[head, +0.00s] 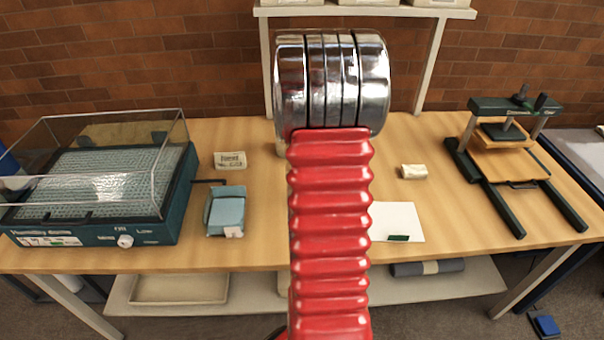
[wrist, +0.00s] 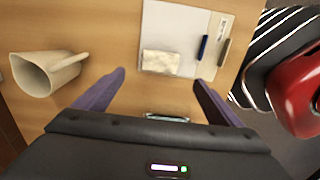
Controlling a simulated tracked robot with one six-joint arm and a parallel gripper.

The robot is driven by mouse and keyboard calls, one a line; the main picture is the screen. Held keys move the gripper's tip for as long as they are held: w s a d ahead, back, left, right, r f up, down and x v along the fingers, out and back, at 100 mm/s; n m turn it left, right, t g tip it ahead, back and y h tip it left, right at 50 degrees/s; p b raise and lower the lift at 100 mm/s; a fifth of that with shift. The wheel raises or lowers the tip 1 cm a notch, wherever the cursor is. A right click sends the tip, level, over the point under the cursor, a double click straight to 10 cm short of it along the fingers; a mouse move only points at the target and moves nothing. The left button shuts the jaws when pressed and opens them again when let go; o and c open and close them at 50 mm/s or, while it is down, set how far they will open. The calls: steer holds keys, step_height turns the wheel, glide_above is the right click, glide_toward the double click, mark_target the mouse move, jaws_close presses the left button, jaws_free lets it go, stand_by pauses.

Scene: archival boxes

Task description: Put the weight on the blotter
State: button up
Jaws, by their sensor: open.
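A white sheet, which looks like the blotter (wrist: 187,22), lies near the table's front edge; its right part also shows in the head view (head: 403,218). A cream block, possibly the weight (wrist: 160,63), rests on the sheet's lower-left corner in the wrist view. My gripper (wrist: 159,78) is open and empty, its fingertips spread on either side of the block's line, apart from it. A shiny greenish-edged thing (wrist: 167,117) shows between the fingers, mostly hidden by my gripper body; I cannot tell what it is. In the head view my arm hides the gripper and block.
A dark blue pen-like thing (wrist: 202,48) lies on the sheet. A cream cup-like vessel (wrist: 45,72) stands at the wrist view's left. Small cream blocks (head: 230,160) (head: 414,171), a blue box (head: 226,211), a humidity dome (head: 95,185) and a press (head: 510,150) share the table.

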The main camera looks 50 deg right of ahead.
steer(key=shift+r, duration=0.55)
stand_by(0.4)
steer(key=w+a+r+m+t, duration=0.1)
steer(key=a+r, duration=0.2)
steer(key=a, duration=0.5)
steer(key=a+r+m+t+h, duration=0.1)
steer(key=a+r+m, duration=0.1)
steer(key=a+r, duration=0.35)
steer(key=w+a+r+m+t, duration=0.1)
steer(key=a+r, duration=0.1)
steer(key=a, duration=0.8)
steer(key=s+a+m+t, duration=0.1)
steer(key=s+a+m, duration=0.1)
steer(key=s+a, duration=0.3)
steer(key=s+a+m+t+y, duration=0.1)
steer(key=s+a, duration=0.4)
steer(key=a, duration=0.7)
steer(key=shift+s+a+r+m+t, duration=0.2)
steer(key=shift+a+m+t, duration=0.1)
steer(key=shift+m, duration=0.3)
